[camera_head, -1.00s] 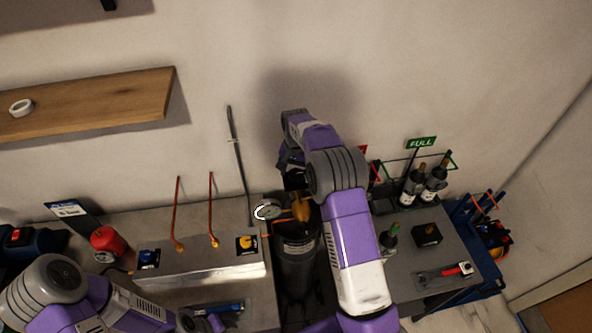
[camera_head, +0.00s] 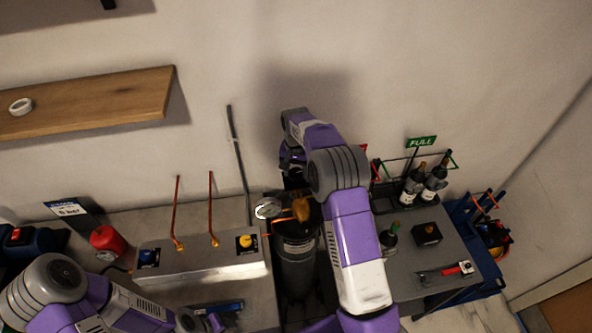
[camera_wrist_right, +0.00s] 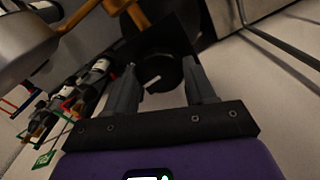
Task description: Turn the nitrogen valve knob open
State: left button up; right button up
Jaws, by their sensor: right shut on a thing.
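The black round knob (camera_wrist_right: 162,73) with a white mark lies between the two grey fingers of my right gripper (camera_wrist_right: 160,84) in the right wrist view. The fingers are shut on it from both sides. In the head view my right gripper (camera_head: 292,172) is above and behind the dark gas cylinder (camera_head: 297,262), and my arm hides the knob and fingertips. A brass-coloured fitting (camera_head: 301,209) and a round gauge (camera_head: 268,208) sit at the cylinder's top. My left gripper (camera_head: 203,321) is partly seen at the bottom edge; its fingers cannot be made out.
A metal box (camera_head: 200,262) with blue and yellow knobs and copper pipes stands left of the cylinder. At right, a grey table (camera_head: 440,245) holds bottles, a black box and a red-handled tool. A wooden shelf (camera_head: 90,105) is on the wall.

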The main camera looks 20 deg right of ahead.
aim_at(296, 173)
jog(key=n, duration=0.8)
jog(key=shift+r+n, duration=0.1)
jog(key=shift+n, duration=0.3)
jog(key=n, duration=0.4)
jog(key=shift+n, duration=2.2)
jog(key=o, duration=1)
jog(key=shift+o, duration=0.2)
notch_tip(296, 173, up, 8)
jog(key=shift+f+b, duration=0.2)
jog(key=shift+b, duration=0.15)
